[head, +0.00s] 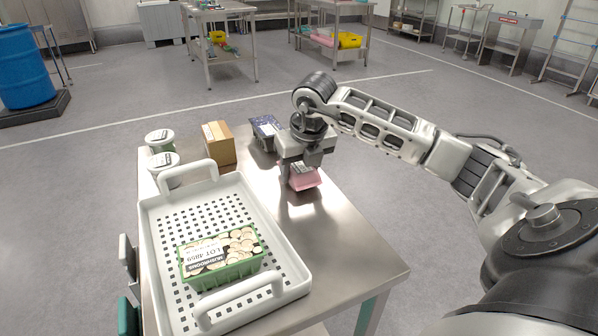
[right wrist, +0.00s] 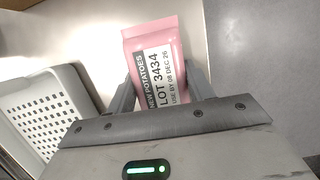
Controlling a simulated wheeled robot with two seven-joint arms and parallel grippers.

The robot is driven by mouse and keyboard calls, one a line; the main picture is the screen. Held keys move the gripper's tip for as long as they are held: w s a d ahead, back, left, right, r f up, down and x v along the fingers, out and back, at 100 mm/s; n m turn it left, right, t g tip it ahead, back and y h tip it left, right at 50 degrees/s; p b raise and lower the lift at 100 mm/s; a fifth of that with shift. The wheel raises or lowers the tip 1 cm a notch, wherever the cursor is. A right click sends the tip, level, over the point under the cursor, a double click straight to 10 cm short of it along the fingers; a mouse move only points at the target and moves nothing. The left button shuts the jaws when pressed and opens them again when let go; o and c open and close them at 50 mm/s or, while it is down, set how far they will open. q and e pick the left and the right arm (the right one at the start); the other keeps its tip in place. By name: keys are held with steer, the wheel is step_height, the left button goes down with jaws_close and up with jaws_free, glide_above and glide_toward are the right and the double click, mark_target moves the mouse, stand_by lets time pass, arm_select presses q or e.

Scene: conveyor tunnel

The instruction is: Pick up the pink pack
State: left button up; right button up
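The pink pack (head: 304,179) is at the right side of the steel table, under my right gripper (head: 302,164). In the right wrist view the pink pack (right wrist: 157,68) carries a label reading new potatoes, lot 3434. The fingers of my right gripper (right wrist: 160,85) lie against both sides of the pack, with no clear gap, so it looks shut on it. A dark shadow or reflection shows on the table below the pack; I cannot tell surely whether it is clear of the surface. My left gripper is not in view.
A white perforated tray (head: 153,226) holds a green mushroom punnet (head: 222,257). Two white-lidded tubs (head: 160,138), a cardboard box (head: 218,143) and a dark blue pack (head: 265,130) stand along the table's back. The table's front right (head: 350,260) is clear.

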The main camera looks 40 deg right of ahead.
mark_target(300, 166)
steer(key=c, duration=0.4)
steer(key=shift+r, duration=0.15)
steer(key=shift+r, duration=0.3)
step_height(300, 166, up, 3)
steer(key=shift+w+f, duration=0.1)
steer(key=shift+f, duration=0.05)
steer(key=s+a+r, duration=0.6)
steer(key=s, duration=0.1)
steer(key=s+a+r, duration=0.3)
steer(key=s, duration=0.1)
steer(key=shift+r, duration=0.25)
